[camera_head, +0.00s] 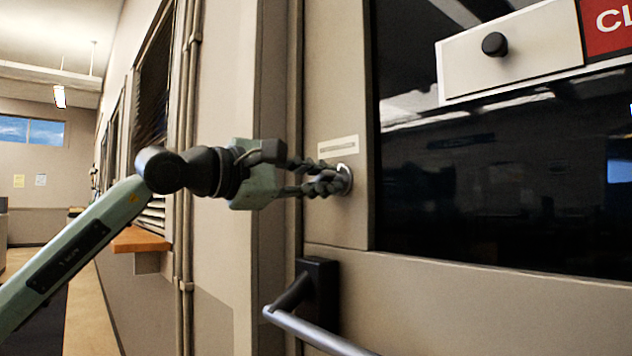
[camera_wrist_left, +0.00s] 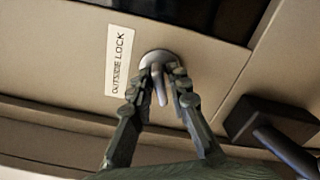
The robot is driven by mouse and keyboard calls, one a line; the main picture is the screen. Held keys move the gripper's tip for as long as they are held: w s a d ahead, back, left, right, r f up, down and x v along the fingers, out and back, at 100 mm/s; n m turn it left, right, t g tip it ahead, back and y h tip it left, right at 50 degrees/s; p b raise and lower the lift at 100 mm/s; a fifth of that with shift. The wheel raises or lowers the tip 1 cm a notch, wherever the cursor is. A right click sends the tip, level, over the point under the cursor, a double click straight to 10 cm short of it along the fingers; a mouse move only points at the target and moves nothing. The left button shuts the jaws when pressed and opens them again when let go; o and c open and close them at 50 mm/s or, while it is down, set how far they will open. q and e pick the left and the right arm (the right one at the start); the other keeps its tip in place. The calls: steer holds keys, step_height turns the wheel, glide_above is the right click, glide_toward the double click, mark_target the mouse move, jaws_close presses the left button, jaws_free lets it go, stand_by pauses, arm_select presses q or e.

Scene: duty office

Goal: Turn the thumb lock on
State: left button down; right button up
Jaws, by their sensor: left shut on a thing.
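The thumb lock is a round silver plate (camera_head: 346,178) on the beige door, left of the dark glass. In the left wrist view its metal turn piece (camera_wrist_left: 160,86) stands out from the plate. My left gripper (camera_head: 325,180) reaches it from the left, its fingers on either side of the turn piece and shut on it. The left gripper's fingers (camera_wrist_left: 162,90) also show in the left wrist view. The fingers hide most of the lock in the head view. A label (camera_wrist_left: 119,60) reading "OUTSIDE LOCK" is beside the plate. My right gripper is not in view.
A silver handle bar (camera_head: 310,330) on a black mount (camera_head: 318,300) sticks out below the lock. A white panel with a black knob (camera_head: 494,44) is on the glass at upper right. An orange ledge (camera_head: 140,240) juts from the wall at left.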

arm_select(q)
steer(key=m, duration=0.6)
steer(key=c, duration=1.6)
jaws_free()
steer(key=shift+c, duration=0.2)
steer(key=shift+s+a, duration=0.1)
